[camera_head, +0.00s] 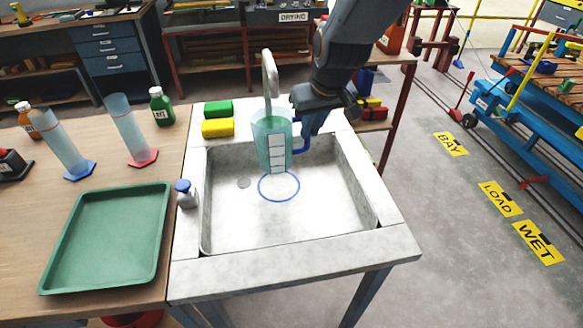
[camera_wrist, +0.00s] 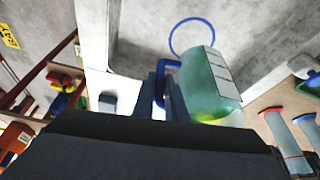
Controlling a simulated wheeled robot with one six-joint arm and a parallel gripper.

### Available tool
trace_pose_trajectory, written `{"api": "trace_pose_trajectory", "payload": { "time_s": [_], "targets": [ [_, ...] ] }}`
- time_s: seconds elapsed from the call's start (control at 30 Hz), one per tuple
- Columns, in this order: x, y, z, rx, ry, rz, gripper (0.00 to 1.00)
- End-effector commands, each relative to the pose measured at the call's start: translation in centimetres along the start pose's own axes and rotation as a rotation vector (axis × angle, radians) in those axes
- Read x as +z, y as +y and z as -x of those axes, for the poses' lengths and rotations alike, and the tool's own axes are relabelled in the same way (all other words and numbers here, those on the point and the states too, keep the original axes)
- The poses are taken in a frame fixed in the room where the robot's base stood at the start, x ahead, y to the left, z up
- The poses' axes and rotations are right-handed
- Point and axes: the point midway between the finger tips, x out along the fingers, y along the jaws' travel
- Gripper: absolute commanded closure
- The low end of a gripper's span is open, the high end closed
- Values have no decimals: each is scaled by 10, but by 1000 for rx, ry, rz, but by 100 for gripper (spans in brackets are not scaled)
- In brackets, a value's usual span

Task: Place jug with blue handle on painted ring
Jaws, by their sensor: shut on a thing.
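The jug (camera_head: 268,142) is translucent green with a white label panel and a blue handle (camera_head: 302,143) on its right side. It is upright over the back part of the sink, and it also shows in the wrist view (camera_wrist: 208,85). My gripper (camera_head: 314,118) comes from the upper right and is shut on the blue handle; its fingers show around the handle in the wrist view (camera_wrist: 163,95). The painted ring (camera_head: 279,199) is a blue outline on the sink floor, in front of and below the jug. The ring is empty and shows in the wrist view (camera_wrist: 192,20).
The tap (camera_head: 270,70) stands behind the jug. A blue-topped dispenser (camera_head: 185,193) is on the left rim. A green tray (camera_head: 108,238) and two cylinders (camera_head: 65,150) stand on the left table. The sink floor is clear.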

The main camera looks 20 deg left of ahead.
Motion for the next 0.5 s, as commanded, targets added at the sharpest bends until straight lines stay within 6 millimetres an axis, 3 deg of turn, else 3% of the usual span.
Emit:
{"api": "trace_pose_trajectory", "payload": {
  "time_s": [0.2, 0.5],
  "targets": [
    [16, 5, -35, 3, -4, -7, 100],
    [28, 4, -66, 3, -2, -7, 100]
  ]
}}
